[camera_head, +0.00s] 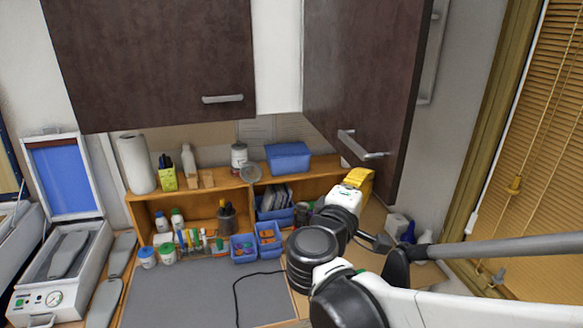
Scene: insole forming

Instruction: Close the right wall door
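The right wall door (365,65) is a dark brown cabinet panel at the upper right. It stands open, angled out from the wall, with its right edge nearer to me. Its metal bar handle (361,146) is near the lower edge. My gripper (356,184), with a yellow part at its end, is just below the handle and appears apart from it. Its fingers are too small and hidden to tell whether they are open or shut.
A dark left wall door (150,60) hangs beside a white strip. Below are a wooden shelf (215,189) with bottles and a blue bin (288,158), and a grey mat (190,295). A grey bar (510,245) runs at the right, near window blinds (545,150).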

